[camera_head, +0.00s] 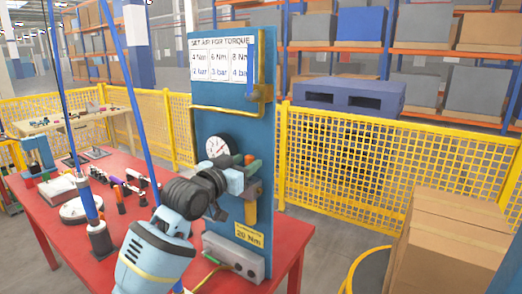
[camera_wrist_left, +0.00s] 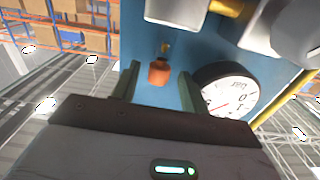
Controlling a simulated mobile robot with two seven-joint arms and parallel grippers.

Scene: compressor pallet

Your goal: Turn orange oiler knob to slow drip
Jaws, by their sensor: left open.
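The orange oiler knob (camera_wrist_left: 159,72) shows in the left wrist view, with a small brass stem at one end, in front of the blue panel. My left gripper (camera_wrist_left: 157,80) is open, with one dark green finger on each side of the knob. A gap shows between the knob and each finger; contact is not visible. In the head view my left gripper (camera_head: 244,168) is at the panel's fittings, right of the round gauge (camera_head: 216,146), and its wrist hides part of them. The gauge also shows in the wrist view (camera_wrist_left: 228,93). My right gripper is not in view.
The blue panel (camera_head: 205,115) stands on a red table (camera_head: 45,212) and carries a torque chart (camera_head: 222,62) and a grey box (camera_head: 235,257) low down. Loose parts lie on the table's left. Cardboard boxes (camera_head: 450,245) stand at right; a yellow fence (camera_head: 340,165) is behind.

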